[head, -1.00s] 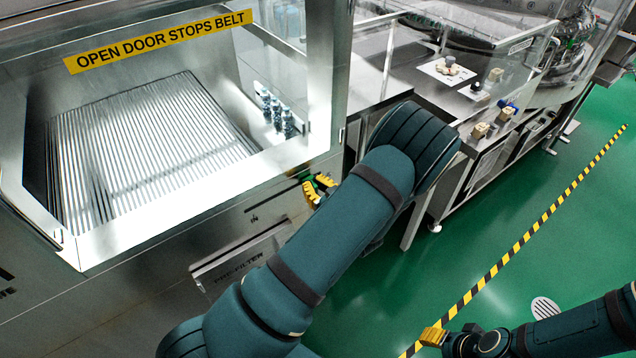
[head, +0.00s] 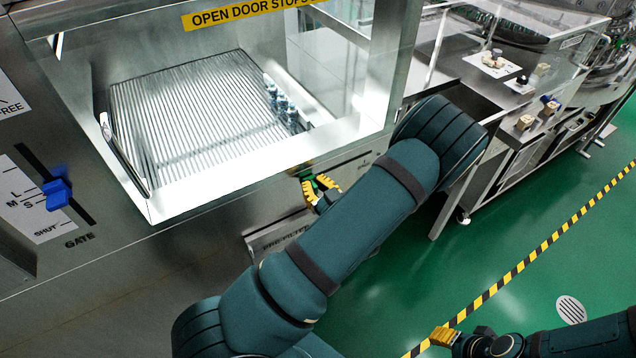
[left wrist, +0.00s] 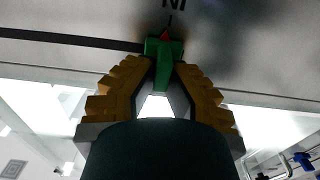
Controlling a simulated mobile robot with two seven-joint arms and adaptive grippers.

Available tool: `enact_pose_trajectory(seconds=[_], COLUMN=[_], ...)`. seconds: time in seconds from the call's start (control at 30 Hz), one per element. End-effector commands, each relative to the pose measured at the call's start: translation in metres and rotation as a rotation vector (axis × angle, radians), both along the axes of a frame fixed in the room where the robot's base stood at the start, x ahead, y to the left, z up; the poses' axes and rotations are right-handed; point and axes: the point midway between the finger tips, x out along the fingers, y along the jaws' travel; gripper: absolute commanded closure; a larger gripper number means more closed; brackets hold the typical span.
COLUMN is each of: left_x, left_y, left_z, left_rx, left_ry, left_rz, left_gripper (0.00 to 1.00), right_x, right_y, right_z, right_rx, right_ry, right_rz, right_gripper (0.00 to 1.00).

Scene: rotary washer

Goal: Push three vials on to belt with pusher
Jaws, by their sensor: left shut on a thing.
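Three small blue-capped vials (head: 283,104) stand in a row inside the cabinet, at the right edge of the ribbed metal belt (head: 190,115). From this angle I cannot tell whether they are on it. My left gripper (head: 322,187) is outside the cabinet front, below the vials. In the left wrist view its yellow stepped fingers (left wrist: 160,88) are shut on a green handle (left wrist: 163,52) with a red pointer, beside an "IN" mark. I take this as the pusher's handle; its link to the vials is hidden. My right gripper (head: 443,336) is low at the bottom right, away from the cabinet.
A slot (head: 350,160) runs rightward from the handle along the cabinet front. A blue gate lever (head: 57,194) is on the left panel. The green floor (head: 520,255) there is open.

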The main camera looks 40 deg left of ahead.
Motion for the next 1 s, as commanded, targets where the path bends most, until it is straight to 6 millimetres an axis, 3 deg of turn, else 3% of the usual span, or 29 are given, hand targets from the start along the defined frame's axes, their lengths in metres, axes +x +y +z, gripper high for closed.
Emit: enact_pose_trajectory(seconds=[0.33,0.37,0.4,0.43,0.77,1.0], left_x=[0.000,0.000,0.000,0.000,-0.001,-0.012], left_y=[0.001,0.001,0.001,0.001,-0.001,-0.029], left_z=[0.001,0.001,0.001,0.001,0.000,0.000], left_rx=[0.003,0.003,0.003,0.003,0.002,0.001], left_ry=[-0.002,-0.002,-0.002,-0.002,-0.001,0.000], left_rz=[0.002,0.002,0.002,0.002,0.000,-0.004], left_gripper=[1.00,0.78,0.64,0.59,0.59,0.59], right_x=[0.000,0.000,0.000,0.000,0.000,0.000], right_y=[0.000,0.000,0.000,0.000,0.000,0.000], right_z=[0.000,0.000,0.000,0.000,0.000,0.000], right_rx=[0.000,0.000,0.000,0.000,0.000,0.000], right_ry=[0.000,0.000,0.000,0.000,0.000,0.000], right_rz=[0.000,0.000,0.000,0.000,0.000,0.000], right_gripper=[0.53,0.53,0.53,0.53,0.53,0.53])
